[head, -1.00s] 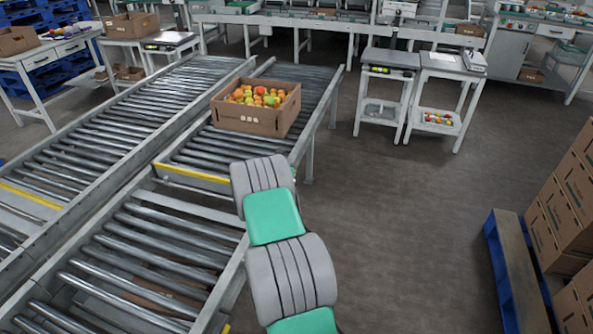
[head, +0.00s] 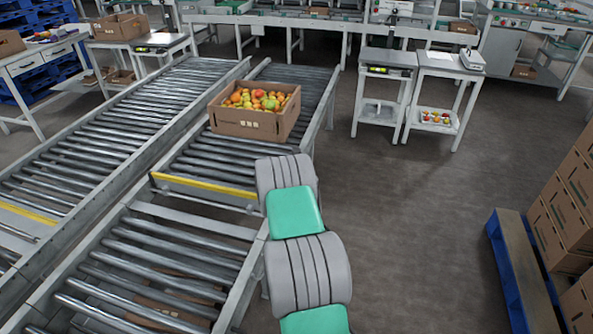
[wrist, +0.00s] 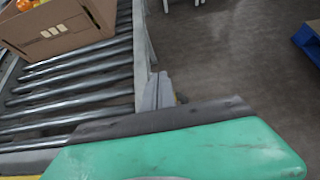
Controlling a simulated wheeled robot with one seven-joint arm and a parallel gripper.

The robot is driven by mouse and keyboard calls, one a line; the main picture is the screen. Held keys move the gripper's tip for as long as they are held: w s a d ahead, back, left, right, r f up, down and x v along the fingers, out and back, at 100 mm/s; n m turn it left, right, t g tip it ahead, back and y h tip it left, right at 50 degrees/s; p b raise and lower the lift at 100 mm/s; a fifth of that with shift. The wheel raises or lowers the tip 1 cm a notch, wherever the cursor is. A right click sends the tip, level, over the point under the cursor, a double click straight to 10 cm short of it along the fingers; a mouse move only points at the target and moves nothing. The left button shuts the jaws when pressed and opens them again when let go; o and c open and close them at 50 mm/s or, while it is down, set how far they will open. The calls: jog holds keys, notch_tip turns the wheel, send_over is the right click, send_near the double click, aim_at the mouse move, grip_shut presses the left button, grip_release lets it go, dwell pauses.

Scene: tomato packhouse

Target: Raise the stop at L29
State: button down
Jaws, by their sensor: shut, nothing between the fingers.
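A yellow-faced bar (head: 205,187) crosses the near end of the roller lane that carries the crate. It looks like a stop, but no L29 label is readable, and I cannot tell if it is raised. A bit of yellow also shows at the lower left of the wrist view (wrist: 22,165). A brown crate (head: 245,123) of red, orange and green tomatoes stands on that lane, behind the bar. My gripper (wrist: 158,92) shows as small grey fingertips beyond my green housing, shut and empty, beside the lane's right rail. In the head view my arm hides it.
A parallel roller lane (head: 130,110) runs on the left, with another yellow strip (head: 28,213). A nearer roller section (head: 150,260) lies in front. Two small tables (head: 440,66) stand at the back right. A blue pallet (head: 520,270) with cartons is at right. The floor between is clear.

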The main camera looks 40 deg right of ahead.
notch_tip(320, 180, up, 13)
jog(key=p, duration=0.3)
jog(key=shift+s, duration=0.15)
jog(key=shift+r, duration=0.1)
jog(key=s+a+r+m+y+p, duration=0.2)
jog(key=a+r+m, duration=0.25)
jog(key=a, duration=0.55)
jog(key=s+a+r+m+y+p, duration=0.25)
jog(key=a+r+m, duration=0.2)
jog(key=a, duration=0.55)
jog(key=s+a+r+m+y+p, duration=0.1)
jog(key=s+a+r+m, duration=0.25)
jog(key=a+r, duration=0.45)
jog(key=s+a+m+g+y+p, duration=0.2)
jog(key=s+a+m, duration=0.9)
jog(key=s+a, duration=0.9)
jog(key=shift+s+f+m+g+y+p, duration=0.15)
jog(key=shift+f+m+g+y+p, duration=0.15)
jog(key=shift+y+p, duration=0.55)
